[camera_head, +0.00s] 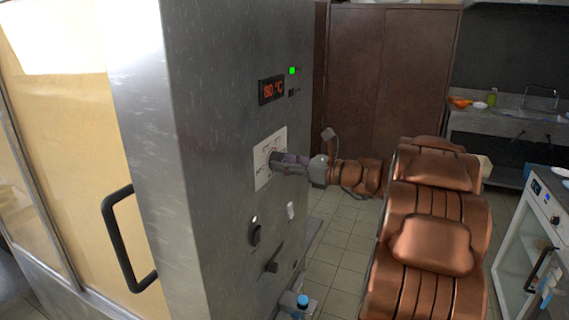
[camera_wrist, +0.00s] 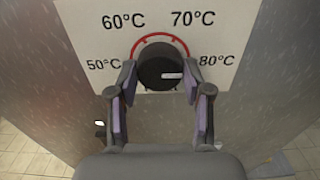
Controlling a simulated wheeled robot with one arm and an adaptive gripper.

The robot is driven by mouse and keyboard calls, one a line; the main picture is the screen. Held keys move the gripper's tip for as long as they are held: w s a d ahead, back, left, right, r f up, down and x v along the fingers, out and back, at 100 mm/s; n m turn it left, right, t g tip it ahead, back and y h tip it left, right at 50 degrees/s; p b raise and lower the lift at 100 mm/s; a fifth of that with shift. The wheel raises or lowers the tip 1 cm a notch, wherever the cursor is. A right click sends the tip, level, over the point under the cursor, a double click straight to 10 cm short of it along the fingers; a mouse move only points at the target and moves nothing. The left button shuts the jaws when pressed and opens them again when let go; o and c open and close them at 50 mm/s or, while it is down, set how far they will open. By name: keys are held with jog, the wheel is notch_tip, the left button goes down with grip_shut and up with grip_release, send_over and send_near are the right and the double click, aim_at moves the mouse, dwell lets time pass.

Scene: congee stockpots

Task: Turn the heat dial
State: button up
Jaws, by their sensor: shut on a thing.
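The heat dial (camera_wrist: 160,68) is a round black knob with a white pointer mark, set on a white plate (camera_wrist: 237,22) marked 50°C, 60°C, 70°C and 80°C. In the wrist view the white mark points right, towards 80°C. My gripper (camera_wrist: 159,84) is shut on the dial, one finger on each side of it. In the head view my gripper (camera_head: 275,160) reaches the white plate (camera_head: 264,151) on the steel panel and hides most of the dial. A display (camera_head: 271,90) above reads 80 °C in red.
A green light (camera_head: 292,70) is lit beside the display. Below the plate are a black switch (camera_head: 254,234) and a black knob (camera_head: 271,267). A black door handle (camera_head: 118,240) juts out at left. A blue-capped bottle (camera_head: 302,302) stands low beside the panel.

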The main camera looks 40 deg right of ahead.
jog(key=shift+n+b, duration=0.35)
jog(key=shift+n, duration=0.15)
jog(key=n+b, duration=2.2)
jog(key=b, duration=0.1)
jog(key=shift+f+n, duration=0.15)
jog(key=shift+n, duration=0.25)
jog(key=o, duration=1.2)
jog(key=shift+c, duration=0.2)
